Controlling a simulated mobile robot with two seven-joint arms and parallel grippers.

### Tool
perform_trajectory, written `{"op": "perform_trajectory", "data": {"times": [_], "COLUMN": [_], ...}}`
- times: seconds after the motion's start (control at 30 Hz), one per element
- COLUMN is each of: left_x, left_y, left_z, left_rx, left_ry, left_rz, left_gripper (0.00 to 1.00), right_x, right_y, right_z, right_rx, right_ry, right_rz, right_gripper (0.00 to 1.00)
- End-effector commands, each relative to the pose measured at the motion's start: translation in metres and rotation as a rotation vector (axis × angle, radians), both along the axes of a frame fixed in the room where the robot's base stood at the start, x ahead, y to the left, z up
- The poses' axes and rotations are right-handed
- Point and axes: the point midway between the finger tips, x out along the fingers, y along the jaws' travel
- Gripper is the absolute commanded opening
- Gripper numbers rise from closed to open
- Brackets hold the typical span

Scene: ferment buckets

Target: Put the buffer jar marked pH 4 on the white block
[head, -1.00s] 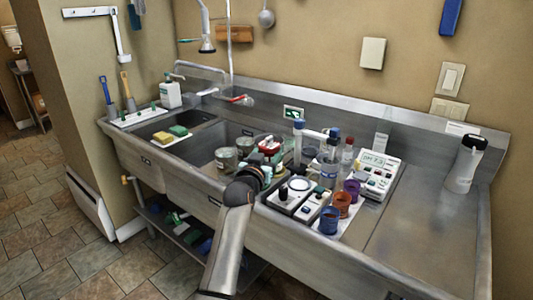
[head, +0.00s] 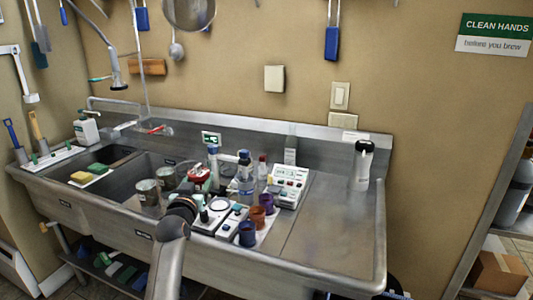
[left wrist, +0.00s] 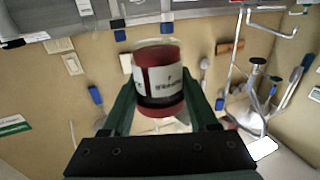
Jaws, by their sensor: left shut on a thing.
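My left gripper (left wrist: 160,118) is shut on a small clear jar (left wrist: 158,82) with red contents and a white label, held between its green fingers in the left wrist view. The label's print is too small and blurred to read. In the head view my left gripper arm comes up from the bottom to the front of the sink counter, with its dark wrist (head: 183,207) there; the fingertips are largely hidden. A red object (head: 199,175) shows just beyond it; I cannot tell if it is the held jar. I cannot clearly pick out the white block. My right gripper is not in view.
Small white devices (head: 232,220), blue (head: 247,235), orange (head: 257,217) and purple (head: 267,203) cups, and a white meter (head: 288,183) crowd the counter. Metal cans (head: 148,192) stand left in the basin. The right drainboard (head: 325,225) is mostly clear, with a white bottle (head: 362,165) behind.

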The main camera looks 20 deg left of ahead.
Motion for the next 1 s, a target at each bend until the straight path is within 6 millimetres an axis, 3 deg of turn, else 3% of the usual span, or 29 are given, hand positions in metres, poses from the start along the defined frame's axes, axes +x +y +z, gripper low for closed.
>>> {"op": "perform_trajectory", "data": {"times": [0.17,0.37,0.7,1.0], "left_x": [-0.007,-0.042,-0.138,-0.223], "left_y": [-0.003,-0.021,-0.096,-0.160], "left_z": [-0.005,-0.027,-0.058,-0.059], "left_rx": [0.003,0.006,0.006,0.001], "left_ry": [0.000,0.002,0.002,0.001], "left_rz": [0.002,-0.002,-0.092,-0.205], "left_gripper": [0.00,0.00,0.00,0.00], "right_x": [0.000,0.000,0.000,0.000], "right_y": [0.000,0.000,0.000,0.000], "right_z": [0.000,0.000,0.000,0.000], "right_rx": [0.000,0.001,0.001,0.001], "right_ry": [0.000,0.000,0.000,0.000], "right_rz": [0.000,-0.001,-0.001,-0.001], "right_gripper": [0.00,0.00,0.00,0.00]}}
